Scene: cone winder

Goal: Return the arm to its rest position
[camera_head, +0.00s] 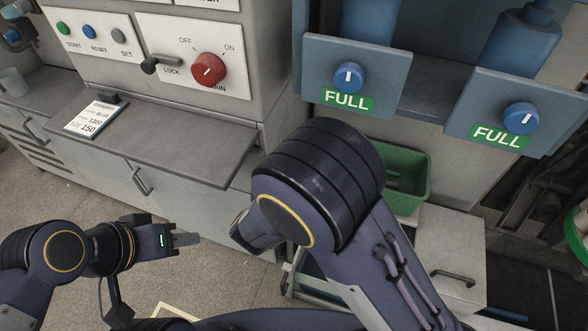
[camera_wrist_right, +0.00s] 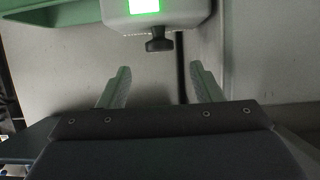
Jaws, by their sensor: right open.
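My right arm (camera_head: 318,190) fills the middle of the head view, with its large dark elbow joint in front of the cabinets. Its gripper is hidden there. In the right wrist view my right gripper (camera_wrist_right: 160,80) is open, with its two pale green fingers apart and nothing between them. A dark knob (camera_wrist_right: 159,44) under a pale box with a lit green panel (camera_wrist_right: 144,6) shows just beyond the fingertips; I cannot tell whether they touch. My left gripper (camera_head: 187,240) is at the lower left of the head view, over the floor; its finger gap cannot be made out.
A grey ledge (camera_head: 165,140) carries a label card (camera_head: 92,117), below a panel with a red knob (camera_head: 208,70). Two blue-knobbed holders marked FULL (camera_head: 347,98) are at the upper right. A green bin (camera_head: 410,180) stands behind my right arm. Floor (camera_head: 60,200) is clear at left.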

